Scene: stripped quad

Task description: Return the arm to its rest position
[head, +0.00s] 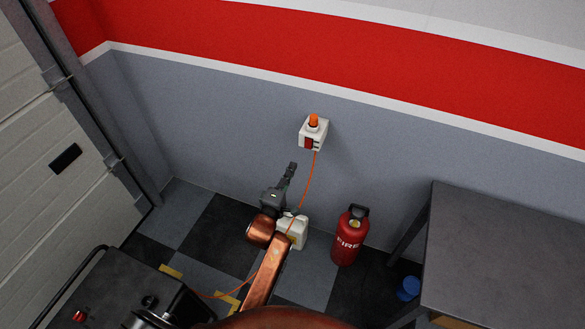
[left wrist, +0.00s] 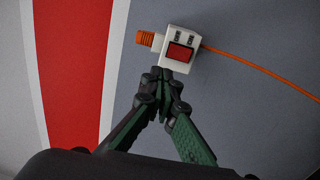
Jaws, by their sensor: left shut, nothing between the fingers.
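My left gripper (head: 291,168) is shut and empty in the head view, at the end of my copper-coloured arm, in front of the grey wall and below a white wall box. In the left wrist view its dark green fingers (left wrist: 163,74) meet at the tips, close to the lower edge of the white box (left wrist: 179,48) in the picture. I cannot tell whether they touch it. My right gripper is not in view.
An orange cable (head: 308,182) hangs from the box. A red fire extinguisher (head: 350,238) and a white canister (head: 296,229) stand on the checkered floor. A dark table (head: 510,265) is at the right. A shutter door (head: 50,150) is at the left.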

